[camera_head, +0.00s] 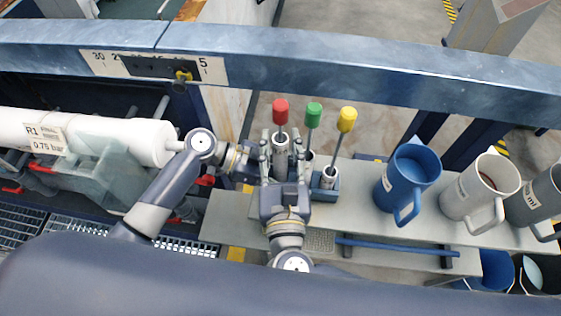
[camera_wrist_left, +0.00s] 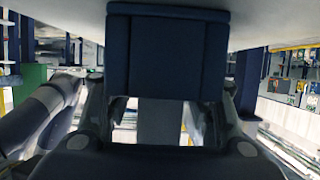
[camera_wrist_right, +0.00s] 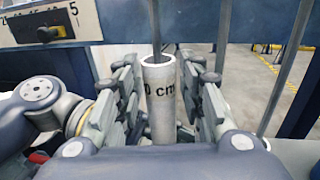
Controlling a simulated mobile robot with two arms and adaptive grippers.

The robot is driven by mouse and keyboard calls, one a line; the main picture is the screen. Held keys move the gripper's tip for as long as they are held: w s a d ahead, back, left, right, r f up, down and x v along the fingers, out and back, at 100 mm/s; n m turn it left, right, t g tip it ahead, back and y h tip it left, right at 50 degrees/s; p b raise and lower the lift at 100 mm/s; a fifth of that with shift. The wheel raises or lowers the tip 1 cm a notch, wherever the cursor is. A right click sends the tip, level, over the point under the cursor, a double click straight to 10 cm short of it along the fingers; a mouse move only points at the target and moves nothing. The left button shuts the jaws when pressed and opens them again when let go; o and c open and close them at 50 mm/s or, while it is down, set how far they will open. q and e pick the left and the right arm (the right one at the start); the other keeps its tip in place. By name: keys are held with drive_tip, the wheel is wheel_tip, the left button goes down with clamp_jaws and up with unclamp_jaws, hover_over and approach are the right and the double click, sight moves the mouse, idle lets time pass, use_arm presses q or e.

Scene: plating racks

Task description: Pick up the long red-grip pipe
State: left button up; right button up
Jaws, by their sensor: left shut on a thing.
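The long red-grip pipe stands upright in a blue holder block (camera_head: 327,190); its red grip (camera_head: 281,111) tops a thin rod. Its grey tube with "0 cm" lettering shows in the right wrist view (camera_wrist_right: 160,105). My right gripper (camera_wrist_right: 158,88) is open, its fingers on both sides of this tube with gaps left. My left gripper (camera_wrist_left: 160,110) comes in low from the left. It is shut on the blue block, which also fills the upper middle of the left wrist view (camera_wrist_left: 168,50). Its fingertips are hidden in the head view.
Green-grip (camera_head: 314,115) and yellow-grip (camera_head: 347,119) pipes stand close to the right. A blue mug (camera_head: 408,175), a white mug (camera_head: 478,192) and a grey mug (camera_head: 545,195) stand further right on the grey bench. A blue rail (camera_head: 330,62) crosses behind.

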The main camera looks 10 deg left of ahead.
drive_tip(key=shift+w, duration=0.35)
clamp_jaws()
wheel_tip(320, 180, up, 18)
drive_tip(key=shift+r, duration=0.1)
idle(0.4)
use_arm(q)
drive_tip(key=o, duration=1.2)
drive_tip(key=shift+o, duration=0.2)
